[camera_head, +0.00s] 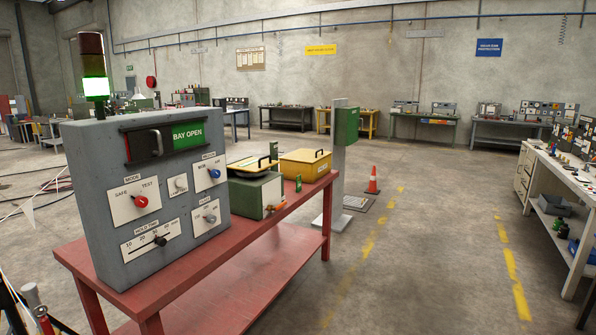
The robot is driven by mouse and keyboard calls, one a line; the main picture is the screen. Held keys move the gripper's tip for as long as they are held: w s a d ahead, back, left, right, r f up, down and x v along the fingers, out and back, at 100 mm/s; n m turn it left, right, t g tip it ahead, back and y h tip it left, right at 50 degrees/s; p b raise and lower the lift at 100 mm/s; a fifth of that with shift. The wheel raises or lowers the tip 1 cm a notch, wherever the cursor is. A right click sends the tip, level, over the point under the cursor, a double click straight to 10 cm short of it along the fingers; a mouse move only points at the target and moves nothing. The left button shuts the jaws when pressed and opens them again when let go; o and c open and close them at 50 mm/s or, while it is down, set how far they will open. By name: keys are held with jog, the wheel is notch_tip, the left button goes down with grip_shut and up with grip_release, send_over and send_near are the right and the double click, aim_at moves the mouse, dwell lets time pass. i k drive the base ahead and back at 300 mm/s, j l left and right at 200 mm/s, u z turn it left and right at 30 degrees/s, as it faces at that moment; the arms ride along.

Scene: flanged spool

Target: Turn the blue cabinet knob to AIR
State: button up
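The grey cabinet (100,195) stands on the near end of a red bench. The blue knob (214,173) is on a white plate at the upper right of its front face, under a small header label. The plate has a word on each side of the knob, too small to read surely. Which word the knob points to cannot be told. My gripper is not in view.
The cabinet also carries a red knob (141,201) marked SAFE and TEST, a black slider (160,240), a green BAY OPEN sign (188,137) and a lit green lamp (96,88). A yellow box (306,164) sits farther along the red bench (262,262).

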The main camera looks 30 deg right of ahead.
aim_at(215, 174)
jog(key=z, duration=0.2)
jog(key=i+l+z, duration=0.1)
jog(key=i+l, duration=0.55)
jog(key=i, duration=0.25)
jog(key=i+l+z, duration=0.15)
jog(key=i+l, duration=0.15)
jog(key=i, duration=0.15)
jog(key=i+l, duration=0.25)
jog(key=i, duration=0.2)
jog(key=z, duration=0.05)
